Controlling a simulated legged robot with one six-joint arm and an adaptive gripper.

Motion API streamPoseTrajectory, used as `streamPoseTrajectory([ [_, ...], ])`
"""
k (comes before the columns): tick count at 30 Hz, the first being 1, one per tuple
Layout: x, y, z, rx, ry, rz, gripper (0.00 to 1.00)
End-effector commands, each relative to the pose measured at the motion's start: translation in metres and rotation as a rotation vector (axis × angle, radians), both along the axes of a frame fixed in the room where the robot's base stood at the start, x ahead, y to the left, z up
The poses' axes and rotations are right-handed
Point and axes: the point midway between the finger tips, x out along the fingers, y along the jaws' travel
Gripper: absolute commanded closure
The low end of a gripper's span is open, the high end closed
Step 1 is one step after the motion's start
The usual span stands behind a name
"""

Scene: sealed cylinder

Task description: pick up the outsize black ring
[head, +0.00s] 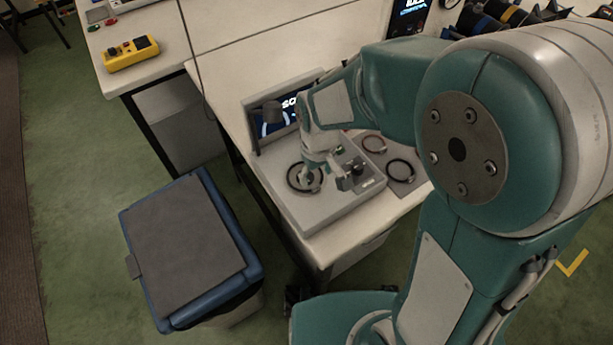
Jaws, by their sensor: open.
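A black ring (290,178) lies on the light grey fixture on the workbench, below and left of my wrist. Another black ring (389,171) lies flat on a dark mat to the right; from this view I cannot tell for sure which of the two is the outsize one. My gripper (329,183) points down over the grey fixture. It is open, with one finger over or beside the right part of the left black ring. The picture is too small to show whether it touches the ring.
A reddish ring (364,145) lies behind the right black ring. A screen (270,127) and a dark lamp-like post stand at the fixture's back left. A blue bin with a grey lid (187,245) stands on the floor at left. A yellow device (131,53) sits on the far bench.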

Motion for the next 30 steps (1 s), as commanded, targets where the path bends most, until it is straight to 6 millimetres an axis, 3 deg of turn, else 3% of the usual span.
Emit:
streamPoseTrajectory([
  [12,0.000,-0.001,-0.052,-0.001,0.002,0.000,0.26],
  [20,0.000,-0.002,-0.054,0.001,-0.001,0.000,0.26],
  [25,0.000,-0.002,-0.054,0.001,-0.001,0.000,0.85],
  [27,0.000,-0.002,-0.054,0.001,-0.001,0.000,0.93],
  [30,0.000,-0.001,-0.055,0.000,0.000,0.000,0.93],
])
